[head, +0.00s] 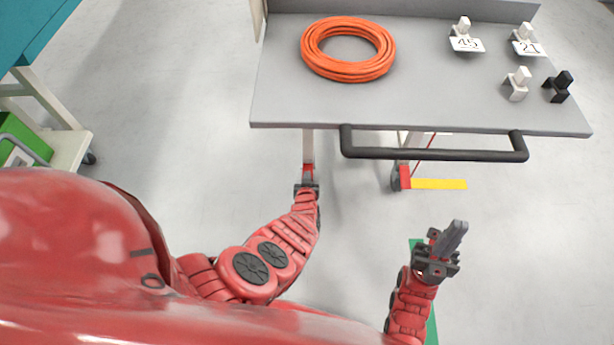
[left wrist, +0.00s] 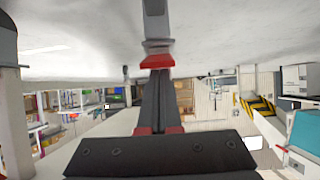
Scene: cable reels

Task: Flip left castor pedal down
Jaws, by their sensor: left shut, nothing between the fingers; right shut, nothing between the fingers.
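The cart's left leg (head: 308,148) comes down below the front edge of the grey top, with a red part (head: 308,173) at its foot. My left gripper (head: 307,186) is shut and empty right at this foot. In the left wrist view its dark fingers (left wrist: 158,80) point at a red part (left wrist: 157,62) joined to a grey piece (left wrist: 154,22). I cannot tell whether they touch, and the pedal's position is not clear. My right gripper (head: 455,237) is shut and empty, out in front of the cart, away from the castors.
The cart top (head: 290,100) holds an orange cable coil (head: 348,49) and several small blocks. A black handle (head: 433,153) juts from its front edge. The right castor (head: 400,178) has a yellow strip (head: 440,184) beside it. A shelf unit (head: 50,112) stands at the left. The floor between is clear.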

